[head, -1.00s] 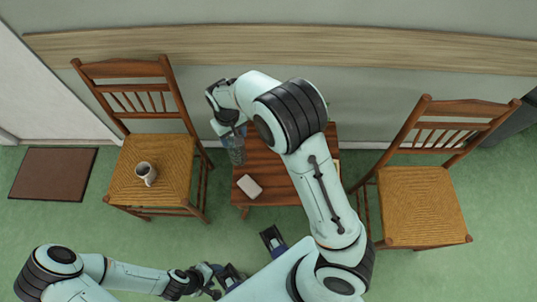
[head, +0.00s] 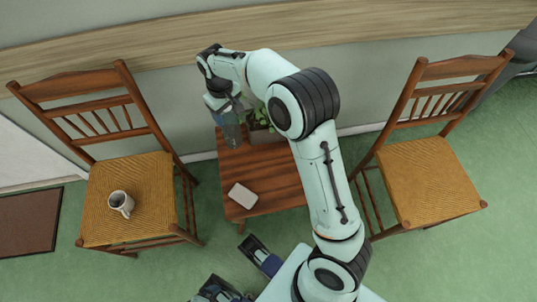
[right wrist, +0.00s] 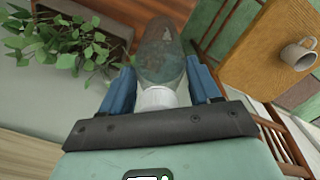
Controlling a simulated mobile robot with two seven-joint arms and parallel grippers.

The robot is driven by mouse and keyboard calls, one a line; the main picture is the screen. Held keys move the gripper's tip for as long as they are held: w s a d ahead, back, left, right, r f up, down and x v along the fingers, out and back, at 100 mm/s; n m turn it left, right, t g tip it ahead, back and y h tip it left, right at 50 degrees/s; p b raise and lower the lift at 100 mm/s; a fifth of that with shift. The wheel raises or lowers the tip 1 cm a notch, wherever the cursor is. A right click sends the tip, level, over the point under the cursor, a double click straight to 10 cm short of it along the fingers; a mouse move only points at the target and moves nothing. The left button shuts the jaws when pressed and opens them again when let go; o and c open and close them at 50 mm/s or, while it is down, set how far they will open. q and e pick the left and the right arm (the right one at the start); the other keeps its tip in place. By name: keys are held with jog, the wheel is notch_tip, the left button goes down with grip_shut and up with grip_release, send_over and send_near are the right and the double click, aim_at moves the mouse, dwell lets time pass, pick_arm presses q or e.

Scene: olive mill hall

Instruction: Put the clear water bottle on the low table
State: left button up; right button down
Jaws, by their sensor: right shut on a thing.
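The clear water bottle (head: 229,128) is bluish and see-through. It is at the far left edge of the low table in the head view. My right gripper (head: 221,103) is shut on its neck end; the right wrist view shows the bottle (right wrist: 161,55) between the blue fingers (right wrist: 160,90), near its white cap. The low table (head: 275,185) is reddish-brown slatted wood, partly hidden by my right arm. I cannot tell whether the bottle's base touches the tabletop or hangs just above it.
A pale flat slab (head: 243,196) lies on the table's front left. A leafy plant in a grey planter (head: 268,136) stands at the back. A left chair (head: 145,190) holds a mug (head: 121,203); an empty chair (head: 430,185) stands right. The table's middle shows bare wood.

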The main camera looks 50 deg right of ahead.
pick_arm(q)
jog(key=w+a+f+t+y+b, duration=0.1)
jog(key=w+a+f+t+b, duration=0.1)
jog(key=w+a+f+b, duration=0.1)
jog(key=w+f+b, duration=0.1)
jog(key=w+f, duration=0.1)
jog(key=w, duration=0.1)
jog(key=shift+w, duration=0.35)
pick_arm(e)
notch_tip(320, 180, down, 20)
jog(key=shift+r, duration=0.2)
pick_arm(q)
jog(key=shift+a+f, duration=0.1)
jog(key=shift+f, duration=0.1)
pick_arm(e)
jog(key=shift+f, duration=0.1)
jog(key=shift+c, duration=1.1)
grip_release()
pick_arm(q)
jog(key=shift+w, duration=0.1)
